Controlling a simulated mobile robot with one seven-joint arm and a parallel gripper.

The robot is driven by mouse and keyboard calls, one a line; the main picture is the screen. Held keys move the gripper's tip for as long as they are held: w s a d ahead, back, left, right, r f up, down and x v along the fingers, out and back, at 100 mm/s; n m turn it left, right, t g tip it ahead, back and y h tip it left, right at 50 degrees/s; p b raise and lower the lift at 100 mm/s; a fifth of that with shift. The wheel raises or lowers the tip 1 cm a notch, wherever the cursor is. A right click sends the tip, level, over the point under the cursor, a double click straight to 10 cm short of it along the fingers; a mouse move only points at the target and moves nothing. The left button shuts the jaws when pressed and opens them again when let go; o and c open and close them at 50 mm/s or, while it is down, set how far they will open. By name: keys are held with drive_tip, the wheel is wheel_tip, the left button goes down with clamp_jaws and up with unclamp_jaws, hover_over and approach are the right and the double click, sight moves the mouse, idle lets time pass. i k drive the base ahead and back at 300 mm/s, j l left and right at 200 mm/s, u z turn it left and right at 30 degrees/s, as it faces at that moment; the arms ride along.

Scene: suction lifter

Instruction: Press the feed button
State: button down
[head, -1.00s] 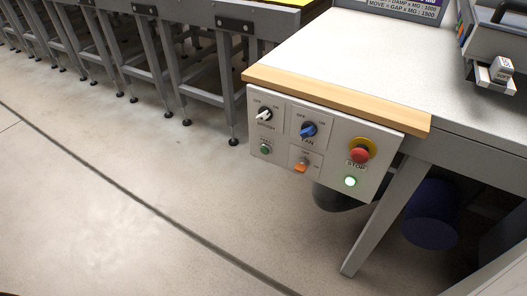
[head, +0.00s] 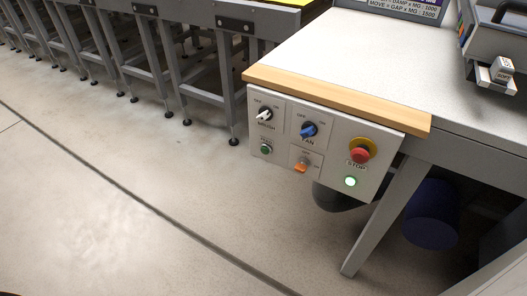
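A light grey control panel (head: 332,165) hangs under the wooden front edge of the table. A small dark green button (head: 265,149) sits at its lower left, with a label above it that is too small to read for sure. Above it is a white rotary knob (head: 264,115). To the right is a blue knob (head: 308,129) marked FAN. Below that is an orange switch (head: 301,168). A red stop button (head: 360,155) on a yellow ring is at the right, over a lit white-green lamp (head: 350,182). My gripper is not in view.
The white tabletop (head: 370,60) has a wooden front edge (head: 330,98). A grey machine (head: 495,45) stands on it at the right. Grey metal frames (head: 170,60) line the back left. A dark blue cylinder (head: 431,215) is under the table. The floor in front is clear.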

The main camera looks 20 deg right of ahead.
sight(265, 150)
drive_tip(key=k+j+z, duration=0.1)
drive_tip(key=z, duration=0.25)
drive_tip(key=k+z, duration=0.15)
drive_tip(key=z, duration=0.2)
drive_tip(key=k+z, duration=0.15)
drive_tip(key=z, duration=0.2)
